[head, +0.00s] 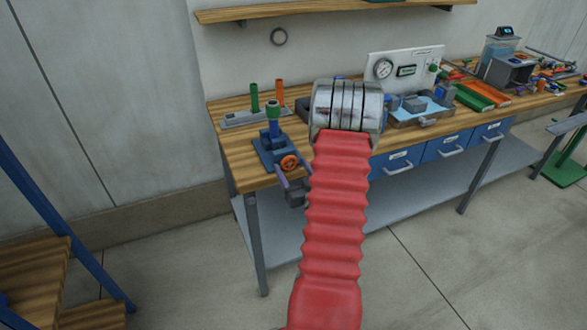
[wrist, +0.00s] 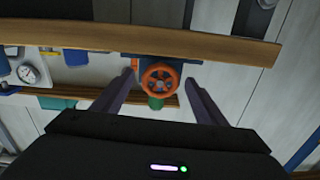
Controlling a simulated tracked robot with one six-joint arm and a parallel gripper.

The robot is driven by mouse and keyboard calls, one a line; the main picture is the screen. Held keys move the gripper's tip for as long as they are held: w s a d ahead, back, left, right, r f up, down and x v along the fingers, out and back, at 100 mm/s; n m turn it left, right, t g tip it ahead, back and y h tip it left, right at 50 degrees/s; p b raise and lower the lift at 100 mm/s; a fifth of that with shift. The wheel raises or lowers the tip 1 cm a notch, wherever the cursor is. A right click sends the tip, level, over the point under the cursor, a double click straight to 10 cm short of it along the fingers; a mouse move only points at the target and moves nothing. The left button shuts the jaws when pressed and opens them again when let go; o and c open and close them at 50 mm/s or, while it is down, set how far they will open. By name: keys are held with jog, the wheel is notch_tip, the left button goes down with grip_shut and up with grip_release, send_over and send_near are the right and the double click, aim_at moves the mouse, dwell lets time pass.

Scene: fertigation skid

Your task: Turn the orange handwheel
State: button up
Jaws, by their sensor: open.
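The orange handwheel (head: 289,163) sits on the front of a blue valve fixture (head: 272,148) at the left end of the wooden workbench. In the wrist view the handwheel (wrist: 160,81) shows face on, with spokes and a dark hub, between and beyond my two fingers. My gripper (head: 293,186) is at the bench's front edge, just below the handwheel in the head view. My gripper (wrist: 158,88) is open in the wrist view, one finger on each side of the wheel. I cannot tell whether either finger touches it.
The bench edge (wrist: 150,44) runs across the wrist view close to the wheel. A grey holder (head: 252,119) with green and orange handles stands behind the valve. A gauge panel (head: 402,68), blue drawers (head: 445,147) and loose tools are to the right. The floor in front is clear.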

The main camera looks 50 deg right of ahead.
jog(key=c, duration=1)
jog(key=shift+s+d, duration=0.1)
jog(key=shift+d, duration=0.05)
jog(key=shift+c, duration=0.2)
jog(key=shift+n, duration=1.5)
jog(key=n, duration=0.4)
